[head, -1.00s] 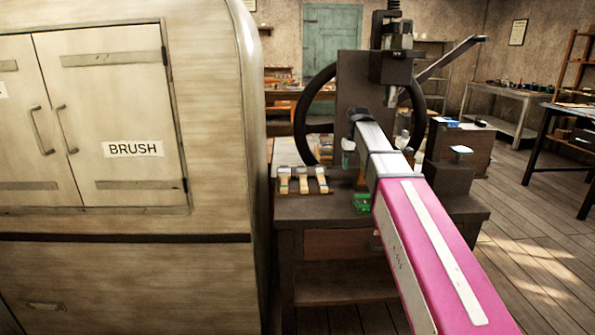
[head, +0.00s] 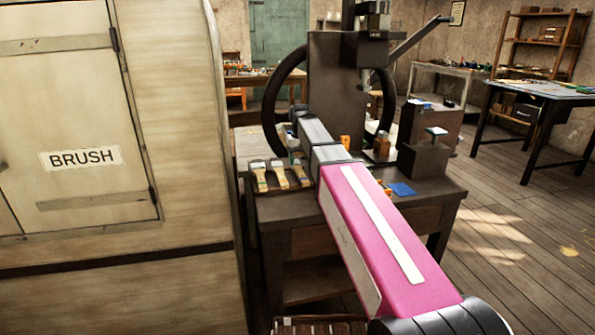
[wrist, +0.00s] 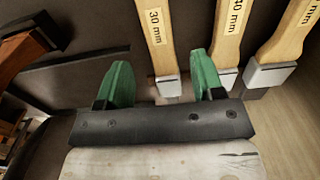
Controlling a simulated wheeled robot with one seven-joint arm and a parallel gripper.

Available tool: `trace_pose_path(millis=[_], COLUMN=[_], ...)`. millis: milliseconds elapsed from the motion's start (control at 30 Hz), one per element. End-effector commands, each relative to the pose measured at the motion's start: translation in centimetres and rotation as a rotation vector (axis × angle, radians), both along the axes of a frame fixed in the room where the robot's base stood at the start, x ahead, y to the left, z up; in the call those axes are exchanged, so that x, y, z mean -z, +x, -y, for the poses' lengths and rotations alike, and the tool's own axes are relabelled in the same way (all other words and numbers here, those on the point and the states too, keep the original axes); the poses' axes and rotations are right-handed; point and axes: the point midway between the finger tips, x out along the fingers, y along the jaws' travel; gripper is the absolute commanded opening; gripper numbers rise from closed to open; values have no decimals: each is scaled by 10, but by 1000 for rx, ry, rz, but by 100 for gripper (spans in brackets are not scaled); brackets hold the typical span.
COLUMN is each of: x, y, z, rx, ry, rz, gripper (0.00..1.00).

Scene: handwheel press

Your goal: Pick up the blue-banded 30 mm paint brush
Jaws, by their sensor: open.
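Three paint brushes with pale wooden handles stand in a row at the bench's left front; the head view shows the left one (head: 260,174), the middle one (head: 279,173) and the right one (head: 299,171). In the wrist view, the brush marked 30 mm (wrist: 158,38) is leftmost, with the 40 mm brush (wrist: 228,38) and a third brush (wrist: 284,45) to its right. I cannot make out a blue band. My gripper (wrist: 162,80) is open and empty, its green fingers to either side of the 30 mm brush's lower part in the picture. Contact and depth are unclear.
A tall cabinet marked BRUSH (head: 82,158) stands close on the left. The dark press (head: 335,85) with its handwheel rises behind the brushes. A blue pad (head: 402,189) lies on the bench to the right of my arm. Open floor lies on the right.

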Motion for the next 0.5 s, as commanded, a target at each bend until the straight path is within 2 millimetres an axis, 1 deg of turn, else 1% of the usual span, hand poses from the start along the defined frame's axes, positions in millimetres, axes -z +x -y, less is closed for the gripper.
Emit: trace_pose_path(millis=[167,400,500], x=[11,43,51], y=[0,-1,-1], z=[0,0,0], rx=[0,0,0], ry=[0,0,0], rz=[0,-2,-1], gripper=[62,62,62])
